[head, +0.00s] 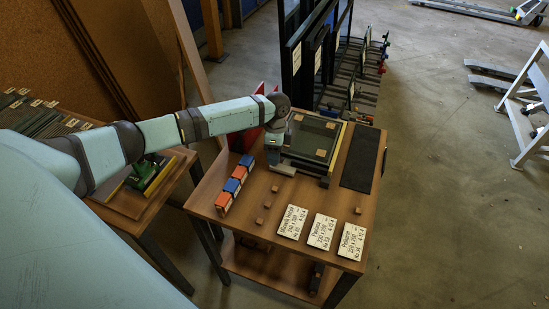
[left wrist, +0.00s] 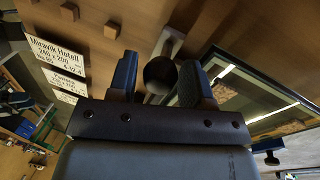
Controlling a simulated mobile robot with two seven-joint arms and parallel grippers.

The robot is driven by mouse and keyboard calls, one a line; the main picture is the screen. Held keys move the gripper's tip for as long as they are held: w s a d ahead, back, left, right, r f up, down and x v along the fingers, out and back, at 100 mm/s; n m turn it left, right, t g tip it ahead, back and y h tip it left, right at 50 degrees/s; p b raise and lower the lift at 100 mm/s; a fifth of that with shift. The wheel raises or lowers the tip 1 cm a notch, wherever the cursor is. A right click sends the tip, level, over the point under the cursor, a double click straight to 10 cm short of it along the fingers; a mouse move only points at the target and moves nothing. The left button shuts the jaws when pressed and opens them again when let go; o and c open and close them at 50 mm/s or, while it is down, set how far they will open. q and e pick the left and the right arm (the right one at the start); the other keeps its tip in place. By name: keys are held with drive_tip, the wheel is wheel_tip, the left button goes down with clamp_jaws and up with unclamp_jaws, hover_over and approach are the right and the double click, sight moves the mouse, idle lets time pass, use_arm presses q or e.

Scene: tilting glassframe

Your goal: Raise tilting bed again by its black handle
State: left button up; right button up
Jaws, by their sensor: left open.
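The tilting bed (head: 312,137) lies at the table's back, a dark framed panel with small wooden blocks on its glass. Part of its frame and glass shows at the right of the left wrist view (left wrist: 240,85). The black handle (left wrist: 160,74) shows there as a round knob on a pale lever. My left gripper (left wrist: 160,82) is open, with one finger on each side of the knob; whether either touches it I cannot tell. In the head view my left gripper (head: 272,158) points down at the bed's left front corner, and the handle cannot be made out. My right gripper is not in view.
The wooden table (head: 245,208) holds a row of red and blue blocks (head: 236,180), small wooden cubes, white label cards (head: 322,232) and a dark mat (head: 359,160). A rack of dark panels (head: 315,55) stands behind. Open floor lies to the right.

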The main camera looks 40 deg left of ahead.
use_arm(q)
drive_tip(key=shift+s+d+f, duration=0.1)
drive_tip(key=shift+s+f, duration=0.1)
drive_tip(key=shift+f, duration=0.95)
clamp_jaws()
